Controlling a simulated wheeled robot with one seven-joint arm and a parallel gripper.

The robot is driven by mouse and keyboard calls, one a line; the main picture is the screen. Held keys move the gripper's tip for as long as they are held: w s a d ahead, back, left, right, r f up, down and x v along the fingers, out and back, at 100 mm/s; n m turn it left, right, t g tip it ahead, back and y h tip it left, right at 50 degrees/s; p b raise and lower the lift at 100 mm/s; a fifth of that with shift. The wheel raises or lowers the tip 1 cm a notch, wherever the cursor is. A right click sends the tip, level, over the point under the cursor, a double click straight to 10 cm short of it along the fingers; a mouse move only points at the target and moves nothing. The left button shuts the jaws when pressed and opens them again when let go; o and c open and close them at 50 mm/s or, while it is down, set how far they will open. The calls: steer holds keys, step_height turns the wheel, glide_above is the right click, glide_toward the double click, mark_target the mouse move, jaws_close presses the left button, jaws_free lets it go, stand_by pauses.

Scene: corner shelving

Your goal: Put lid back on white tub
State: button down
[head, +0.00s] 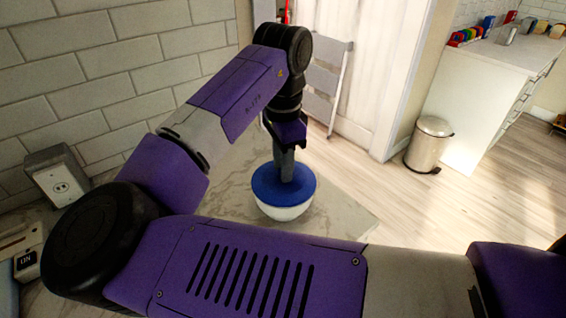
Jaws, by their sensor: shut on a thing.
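A white tub (284,212) stands on the marble counter near its right edge, with its lower side showing. A blue lid (268,187) covers the top of the tub from this view; I cannot tell whether it is fully seated or held just above the rim. My gripper (285,172) points down at the middle of the lid and is shut on it. The grip itself is small and dark, and its contact point is hard to make out.
The marble counter (345,221) has bare room around the tub. A tiled wall (100,75) with an outlet box (58,180) borders it at left. Beyond the counter are a step ladder (322,85), a metal bin (429,146) and a white cabinet (480,95).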

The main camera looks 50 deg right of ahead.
stand_by(0.3)
steer(key=c, duration=1.1)
jaws_free()
steer(key=shift+o, duration=0.3)
steer(key=o, duration=0.4)
steer(key=shift+o, duration=0.2)
steer(key=shift+r, duration=0.15)
steer(key=shift+r+p, duration=3.4)
steer(key=shift+c, duration=0.4)
